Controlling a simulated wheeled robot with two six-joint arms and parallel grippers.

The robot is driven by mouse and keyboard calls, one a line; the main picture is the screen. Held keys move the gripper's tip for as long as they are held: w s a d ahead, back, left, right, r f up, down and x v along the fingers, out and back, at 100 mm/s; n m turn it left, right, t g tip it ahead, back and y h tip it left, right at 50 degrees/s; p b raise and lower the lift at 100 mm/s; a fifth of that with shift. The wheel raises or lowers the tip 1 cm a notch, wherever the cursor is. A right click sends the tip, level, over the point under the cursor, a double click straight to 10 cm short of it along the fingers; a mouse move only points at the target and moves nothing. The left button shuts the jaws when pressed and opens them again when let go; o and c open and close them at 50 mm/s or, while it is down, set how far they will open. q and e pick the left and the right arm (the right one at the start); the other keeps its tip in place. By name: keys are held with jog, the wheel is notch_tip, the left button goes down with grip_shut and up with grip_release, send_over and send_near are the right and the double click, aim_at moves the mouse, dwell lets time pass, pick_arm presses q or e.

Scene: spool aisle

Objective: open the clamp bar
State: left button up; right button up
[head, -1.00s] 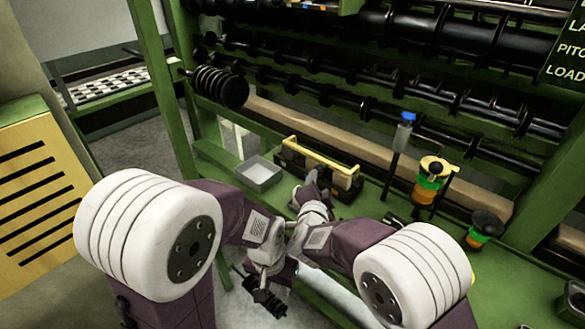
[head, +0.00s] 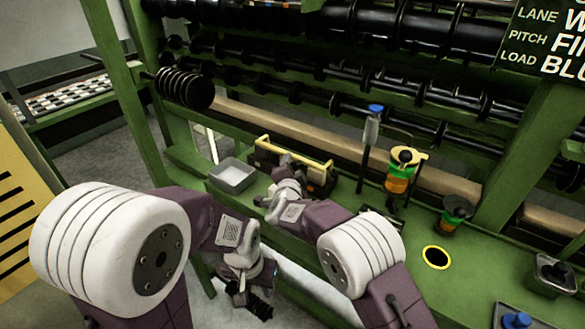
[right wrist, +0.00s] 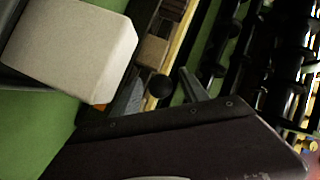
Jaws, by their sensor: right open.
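The yellow clamp bar (head: 297,150) lies along the top of a low dark box with tan blocks on the green bench in the head view. In the right wrist view a yellow strip (right wrist: 184,48) runs beside tan blocks. My right gripper (head: 286,165) is at the front of the box, partly hiding it.
A grey tray (head: 232,176) sits left of the box. A blue-topped post (head: 371,135) and an orange-green spool (head: 399,172) stand to its right. Racks of black rollers (head: 300,75) rise behind. Bare green bench lies around the yellow-ringed hole (head: 437,257).

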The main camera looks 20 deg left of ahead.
grip_shut()
jog(key=shift+s, duration=0.1)
dwell(1.2)
